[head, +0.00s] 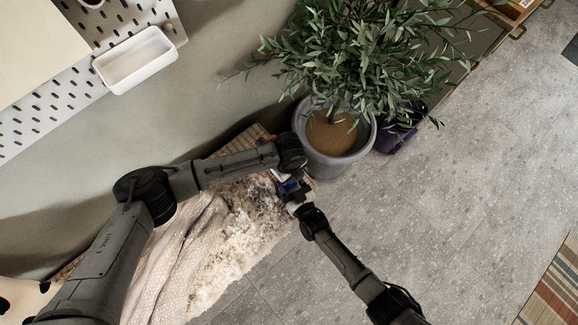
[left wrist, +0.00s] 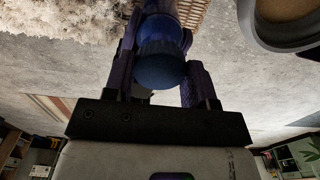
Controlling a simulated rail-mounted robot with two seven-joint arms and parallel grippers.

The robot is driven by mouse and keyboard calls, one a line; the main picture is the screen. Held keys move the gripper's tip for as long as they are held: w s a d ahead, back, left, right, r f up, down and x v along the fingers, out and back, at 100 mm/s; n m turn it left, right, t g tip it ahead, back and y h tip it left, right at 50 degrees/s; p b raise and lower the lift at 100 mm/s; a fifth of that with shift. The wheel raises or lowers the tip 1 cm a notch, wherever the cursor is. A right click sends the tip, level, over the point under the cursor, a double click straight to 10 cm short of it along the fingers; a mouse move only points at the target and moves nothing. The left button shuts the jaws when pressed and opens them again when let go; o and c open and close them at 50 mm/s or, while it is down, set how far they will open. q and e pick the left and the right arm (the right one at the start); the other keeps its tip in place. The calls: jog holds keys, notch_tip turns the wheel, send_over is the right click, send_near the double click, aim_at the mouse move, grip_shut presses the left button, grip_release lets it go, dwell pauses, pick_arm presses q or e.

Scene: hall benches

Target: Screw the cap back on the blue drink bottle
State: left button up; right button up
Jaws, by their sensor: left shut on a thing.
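My left gripper (left wrist: 158,85) is shut on a dark blue rounded piece with a ridged band, which looks like the cap (left wrist: 160,68). Its fingers sit on both sides of it in the left wrist view. Beyond the cap, a lighter blue body, likely the drink bottle (left wrist: 160,30), lines up with it; whether the two touch I cannot tell. In the head view, blue shows between my two arms, partly hidden. My right gripper (head: 293,207) is just below it, coming from the lower right; its fingers are too small to read.
A potted plant (head: 313,160) in a grey pot stands close beside the grippers. A woven surface (head: 240,140) with a pale blanket (head: 172,262) and shaggy fleece (head: 240,235) lies under my left arm. A white bin (head: 135,62) hangs on the pegboard. Open floor spreads to the right.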

pick_arm(q)
jog(key=shift+f, duration=0.35)
pick_arm(e)
grip_shut()
pick_arm(q)
jog(key=m, duration=0.5)
jog(key=shift+m, duration=0.3)
jog(key=m, duration=1.1)
jog(key=shift+d+m, duration=0.1)
jog(key=shift+m, duration=0.2)
jog(key=m, duration=0.3)
jog(key=shift+d, duration=0.3)
jog(key=shift+s+m, duration=0.1)
jog(key=shift+m, duration=0.9)
pick_arm(e)
jog(key=shift+a, duration=0.1)
pick_arm(q)
jog(key=shift+a+m, duration=0.1)
jog(key=shift+m, duration=0.2)
